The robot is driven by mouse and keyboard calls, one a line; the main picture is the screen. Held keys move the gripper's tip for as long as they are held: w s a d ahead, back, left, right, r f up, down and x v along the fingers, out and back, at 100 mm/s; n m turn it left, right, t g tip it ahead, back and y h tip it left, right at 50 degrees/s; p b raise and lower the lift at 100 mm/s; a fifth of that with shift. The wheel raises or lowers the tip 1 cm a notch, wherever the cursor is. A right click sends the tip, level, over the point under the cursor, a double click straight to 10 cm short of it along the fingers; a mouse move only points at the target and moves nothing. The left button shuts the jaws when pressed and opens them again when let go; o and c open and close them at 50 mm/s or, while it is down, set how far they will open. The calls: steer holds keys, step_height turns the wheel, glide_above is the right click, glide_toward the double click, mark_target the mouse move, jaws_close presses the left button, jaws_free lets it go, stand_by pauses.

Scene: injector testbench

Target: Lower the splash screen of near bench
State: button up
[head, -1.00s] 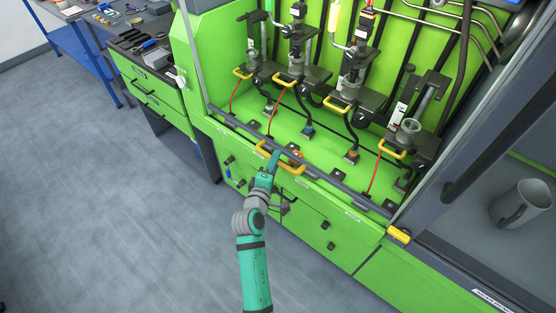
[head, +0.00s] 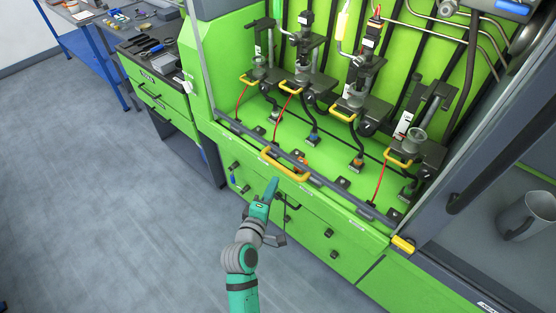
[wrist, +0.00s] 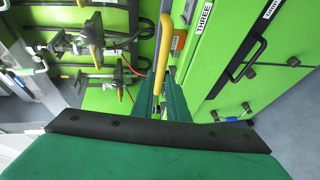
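The near bench's splash screen shows in the head view as a grey bottom rail (head: 327,181) along the front edge of the green bench, with a yellow handle (head: 285,164) at its middle. The rail sits low, along the bench front; the clear pane is hard to see.
Several injector stations with yellow handles (head: 344,113) stand inside the bench. Drawers with dark knobs (head: 328,232) are below. A tool cabinet (head: 155,85) is at left, and a grey mug (head: 527,214) is in the bay at right. The floor at left is clear.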

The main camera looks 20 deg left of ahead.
jaws_close()
steer(key=m+t+h, duration=0.3)
steer(key=m+t, duration=0.1)
steer(key=m, duration=0.5)
glide_toward(303, 72)
steer(key=w, duration=0.5)
steer(key=shift+r, duration=0.4)
steer(key=s+d+r+m+h, duration=0.2)
steer(key=s+r+m, duration=0.15)
steer(key=r, duration=0.65)
steer(key=s+d+r+m+t+h, duration=0.1)
steer(key=s+d+r+m, duration=0.3)
steer(key=r, duration=0.6)
steer(key=s+d+r+m+h, duration=0.15)
steer(key=r+m, duration=0.35)
steer(key=r, duration=0.5)
steer(key=r+x, duration=0.1)
steer(key=x, duration=0.8)
steer(key=f, duration=0.4)
steer(key=shift+w+a+f, duration=0.15)
steer(key=shift+w, duration=0.1)
